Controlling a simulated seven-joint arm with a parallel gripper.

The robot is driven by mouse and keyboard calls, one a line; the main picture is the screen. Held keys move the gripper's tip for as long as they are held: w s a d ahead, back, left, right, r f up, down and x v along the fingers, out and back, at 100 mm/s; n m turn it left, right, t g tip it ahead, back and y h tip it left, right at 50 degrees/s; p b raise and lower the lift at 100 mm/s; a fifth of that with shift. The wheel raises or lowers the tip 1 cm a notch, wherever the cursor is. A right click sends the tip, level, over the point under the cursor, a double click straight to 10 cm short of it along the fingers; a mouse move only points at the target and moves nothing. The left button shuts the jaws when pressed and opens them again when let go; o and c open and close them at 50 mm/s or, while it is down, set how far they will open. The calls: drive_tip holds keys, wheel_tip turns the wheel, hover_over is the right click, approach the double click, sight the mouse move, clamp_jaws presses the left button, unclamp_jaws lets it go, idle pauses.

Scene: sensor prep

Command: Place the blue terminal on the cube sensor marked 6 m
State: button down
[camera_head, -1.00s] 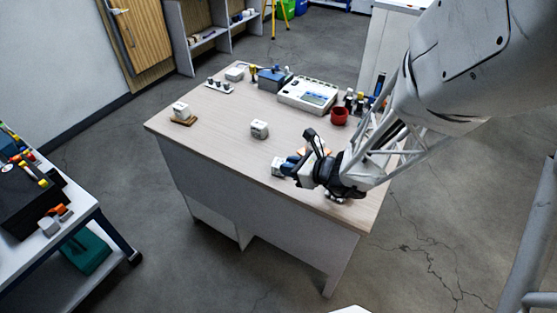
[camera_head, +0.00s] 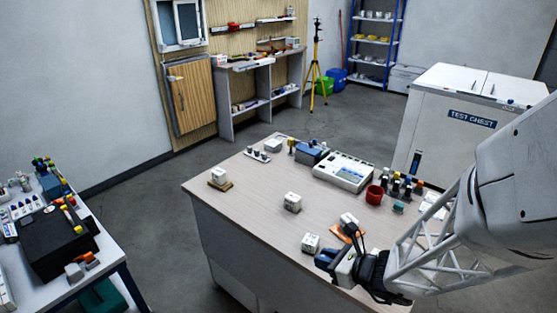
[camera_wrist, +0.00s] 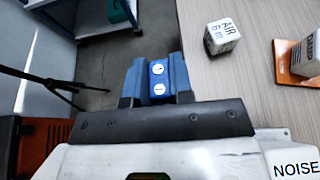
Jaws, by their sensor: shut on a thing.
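My gripper (camera_wrist: 157,85) is shut on the blue terminal (camera_wrist: 158,70), a small blue block with two round screw heads. The terminal is held over the table's front edge, with floor behind it in the wrist view. The white cube sensor marked AIR 6 m (camera_wrist: 222,38) stands on the table, apart from the fingers and to their upper right. In the head view my gripper (camera_head: 332,262) is just to the lower right of a white cube (camera_head: 310,243), which appears to be that sensor; its marking is too small to read there.
A white sensor on an orange base (camera_wrist: 300,57) lies close to the right; it also shows in the head view (camera_head: 349,221). Other cubes (camera_head: 292,202) (camera_head: 219,176) stand farther left. A meter (camera_head: 344,172) and red cup (camera_head: 374,194) are at the back.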

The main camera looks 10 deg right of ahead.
hover_over(311, 239)
drive_tip(key=shift+f, duration=0.75)
drive_tip(key=shift+f, duration=1.7)
drive_tip(key=shift+f, duration=0.2)
drive_tip(key=c, duration=1)
unclamp_jaws()
drive_tip(key=shift+r, duration=0.2)
